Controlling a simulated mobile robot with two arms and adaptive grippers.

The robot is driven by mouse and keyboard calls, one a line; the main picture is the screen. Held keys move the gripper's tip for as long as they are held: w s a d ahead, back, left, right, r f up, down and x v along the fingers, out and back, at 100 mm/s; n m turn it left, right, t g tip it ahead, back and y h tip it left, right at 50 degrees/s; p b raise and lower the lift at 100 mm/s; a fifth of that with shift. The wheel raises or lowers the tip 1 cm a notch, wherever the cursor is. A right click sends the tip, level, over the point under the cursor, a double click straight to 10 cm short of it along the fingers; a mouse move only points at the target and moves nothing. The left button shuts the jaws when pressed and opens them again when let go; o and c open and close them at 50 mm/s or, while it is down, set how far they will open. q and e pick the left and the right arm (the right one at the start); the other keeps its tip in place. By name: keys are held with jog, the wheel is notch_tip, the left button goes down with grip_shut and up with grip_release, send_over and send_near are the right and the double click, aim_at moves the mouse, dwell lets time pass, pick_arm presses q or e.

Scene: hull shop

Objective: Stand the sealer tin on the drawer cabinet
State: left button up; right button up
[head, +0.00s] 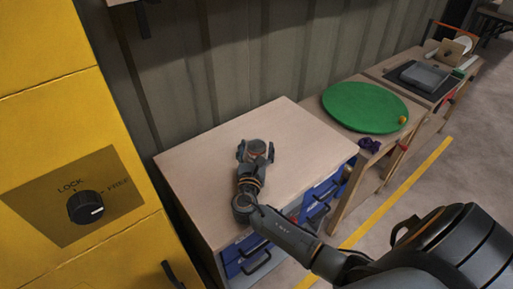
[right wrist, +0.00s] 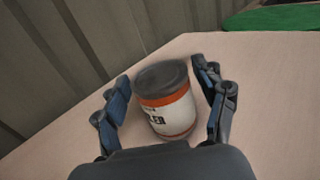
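The sealer tin (right wrist: 168,108) is a white can with orange bands, a dark lid and partly readable lettering. It appears to stand upright on the pale wooden top of the drawer cabinet (head: 200,165). My right gripper (head: 256,150) reaches over the cabinet top. In the right wrist view the fingers of this gripper (right wrist: 165,95) are open on either side of the tin, with a narrow gap showing on each side. In the head view the tin's dark lid (head: 257,147) shows between the fingers, and its body is mostly hidden. My left gripper is not in view.
A yellow cabinet (head: 60,130) with a lock knob stands at the left. A corrugated wall (head: 240,60) runs behind. The cabinet top around the tin is clear.

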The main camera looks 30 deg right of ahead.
jog(key=shift+r, duration=0.1)
jog(key=v, duration=1.2)
jog(key=shift+b, duration=0.35)
